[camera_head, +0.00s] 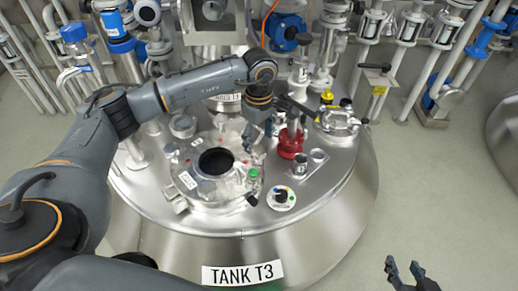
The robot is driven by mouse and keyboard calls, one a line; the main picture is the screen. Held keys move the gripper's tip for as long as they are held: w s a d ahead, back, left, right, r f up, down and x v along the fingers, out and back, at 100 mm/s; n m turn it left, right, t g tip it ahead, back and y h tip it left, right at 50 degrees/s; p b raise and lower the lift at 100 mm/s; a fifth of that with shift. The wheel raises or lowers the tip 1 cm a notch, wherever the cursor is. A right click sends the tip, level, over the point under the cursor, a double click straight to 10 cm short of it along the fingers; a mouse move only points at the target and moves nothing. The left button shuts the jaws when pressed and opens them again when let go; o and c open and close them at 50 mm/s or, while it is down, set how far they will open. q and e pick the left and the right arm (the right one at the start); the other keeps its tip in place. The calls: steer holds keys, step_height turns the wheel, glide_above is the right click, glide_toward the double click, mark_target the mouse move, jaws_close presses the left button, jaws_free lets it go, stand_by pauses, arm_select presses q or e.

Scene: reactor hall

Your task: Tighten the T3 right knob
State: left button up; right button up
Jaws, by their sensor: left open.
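Tank T3 is the large steel vessel (215,233) in the middle, labelled "TANK T3" at its front. Its round lid (213,190) has a dark central opening. A black knob (252,200) sits at the lid's right front edge, and a green-topped fitting (253,173) is just behind it. I cannot tell for sure which part is the right knob. My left gripper (257,141) points down over the lid's right rear edge, open, behind the green-topped fitting. I see no contact with a knob. My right gripper (404,266) is open and empty at the bottom right, away from the tank.
A red valve fitting (291,143) stands right of my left gripper. A round plate with a dark knob (281,198) lies on the tank's front right. A smaller hatch (340,121) is at the right rear. Pipes line the back.

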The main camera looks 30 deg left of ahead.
mark_target(259, 150)
arm_select(q)
steer(key=n+p, duration=0.2)
steer(key=n, duration=0.5)
steer(key=shift+r+n, duration=0.1)
steer(key=shift+n, duration=0.3)
arm_select(e)
steer(key=s+d+f+g+h, duration=0.1)
steer(key=s+d+f+g, duration=0.15)
steer(key=s, duration=0.25)
steer(key=s+d+f+g+h, duration=0.1)
steer(key=s+f+g, duration=0.1)
steer(key=s+g, duration=0.3)
arm_select(q)
steer(key=shift+f, duration=0.3)
step_height(259, 150, down, 3)
steer(key=shift+r+b, duration=0.1)
steer(key=shift+b, duration=0.95)
step_height(259, 150, down, 3)
steer(key=shift+r+b, duration=0.15)
steer(key=shift+b, duration=0.65)
arm_select(e)
steer(key=w+a+r+t+y, duration=0.3)
steer(key=w+a+r+t, duration=0.2)
steer(key=w+r+t, duration=0.5)
steer(key=w+t, duration=0.1)
steer(key=w, duration=0.3)
steer(key=shift+a, duration=0.2)
arm_select(q)
steer(key=shift+c, duration=0.4)
